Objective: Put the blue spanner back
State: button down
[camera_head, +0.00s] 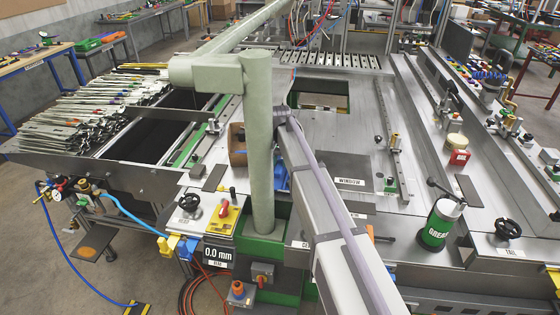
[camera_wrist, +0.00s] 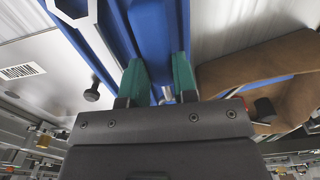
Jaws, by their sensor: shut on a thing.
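In the wrist view my gripper (camera_wrist: 158,74) has two green finger pads closed on a blue bar-shaped piece, which I take to be the blue spanner (camera_wrist: 155,28). The blue piece runs away from the fingers toward the top of the picture, and its far end is out of view. In the head view my green and grey arm hides the gripper. A small patch of blue (camera_head: 281,178) shows beside the arm; I cannot tell whether it is the spanner.
A brown open box (camera_wrist: 255,75) with a blue strip inside lies right of the fingers; it also shows in the head view (camera_head: 236,152). A black knob (camera_wrist: 93,92) is to the left. A grease can (camera_head: 437,224) and red tin (camera_head: 459,157) stand on the bench at right.

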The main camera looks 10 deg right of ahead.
jog(key=shift+f, duration=0.1)
dwell(0.3)
jog(key=shift+f+b, duration=0.35)
jog(key=shift+b, duration=0.05)
jog(key=shift+f, duration=0.15)
jog(key=c, duration=1.2)
grip_release()
jog(key=shift+o, duration=0.3)
jog(key=o, duration=0.5)
